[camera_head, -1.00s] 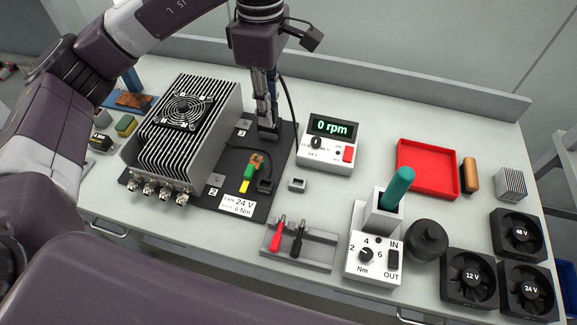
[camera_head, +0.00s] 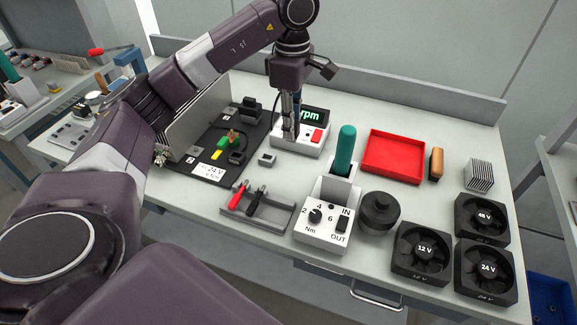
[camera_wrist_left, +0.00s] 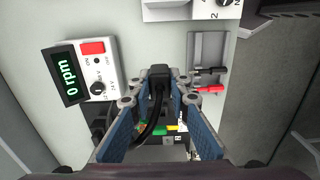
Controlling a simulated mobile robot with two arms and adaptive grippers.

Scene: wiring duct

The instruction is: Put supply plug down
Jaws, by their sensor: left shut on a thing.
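My left gripper (camera_head: 290,132) is shut on a black supply plug, just in front of the supply box with the rpm display (camera_head: 300,130). In the left wrist view, the plug (camera_wrist_left: 158,76) sits between the blue-padded fingers, and its black cable (camera_wrist_left: 152,125) hangs between them. In the head view the fingers hide the plug. My right gripper is not in view.
The black fan board (camera_head: 195,165) with the finned unit lies to the left. A grey rack (camera_head: 262,212) holds red and black probes. The torque unit (camera_head: 322,230) with its green-handled driver stands nearby. A red tray (camera_head: 393,180) and several fans are to the right.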

